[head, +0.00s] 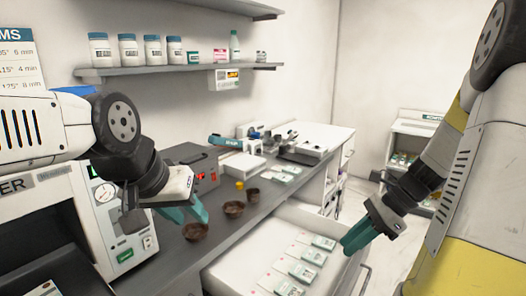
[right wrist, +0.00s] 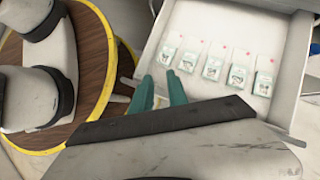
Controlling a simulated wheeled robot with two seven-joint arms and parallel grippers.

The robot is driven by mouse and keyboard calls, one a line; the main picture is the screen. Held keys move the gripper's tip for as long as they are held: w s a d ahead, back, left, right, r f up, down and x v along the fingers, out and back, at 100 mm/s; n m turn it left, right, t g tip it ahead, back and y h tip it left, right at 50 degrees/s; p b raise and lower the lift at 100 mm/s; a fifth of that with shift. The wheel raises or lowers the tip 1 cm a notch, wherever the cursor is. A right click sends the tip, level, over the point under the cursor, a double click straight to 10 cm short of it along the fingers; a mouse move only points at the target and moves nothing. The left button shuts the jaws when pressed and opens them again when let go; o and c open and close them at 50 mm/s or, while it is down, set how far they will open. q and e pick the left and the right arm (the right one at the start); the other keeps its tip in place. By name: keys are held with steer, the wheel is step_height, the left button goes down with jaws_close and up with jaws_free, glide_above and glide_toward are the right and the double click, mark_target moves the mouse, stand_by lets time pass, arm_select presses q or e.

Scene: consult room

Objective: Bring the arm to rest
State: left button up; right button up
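My left gripper (head: 190,214) has teal fingers and hangs over the grey counter (head: 222,258), near the brown bowls. Its fingers look apart, with nothing seen between them. My right gripper (head: 356,240) points down and left at the right edge of the open white drawer (head: 232,270). In the right wrist view its two teal fingers (right wrist: 160,88) are apart and empty, beside the drawer's wall (right wrist: 157,45). The right arm comes in from the right side of the head view.
Several white and green packets (head: 302,270) lie in the drawer. Brown bowls (head: 234,209) stand on the counter near a grey box with a red display (head: 203,174). A white machine (head: 105,195) is at the left. A shelf (head: 180,70) holds bottles above. Floor shows right of the drawer.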

steer(key=s+a+r+n+t+h, duration=0.2)
steer(key=s+a+r+n+t, duration=0.1)
steer(key=r+n, duration=0.4)
steer(key=s+a+r+n+t+h, duration=0.2)
steer(key=r+n, duration=0.4)
steer(key=n, duration=0.6)
steer(key=s+a+h, duration=0.1)
steer(key=s+a, duration=0.1)
steer(key=shift+s+a+r+n+t, duration=0.2)
steer(key=shift+s+r+n+t, duration=0.15)
steer(key=shift+n+t, duration=0.05)
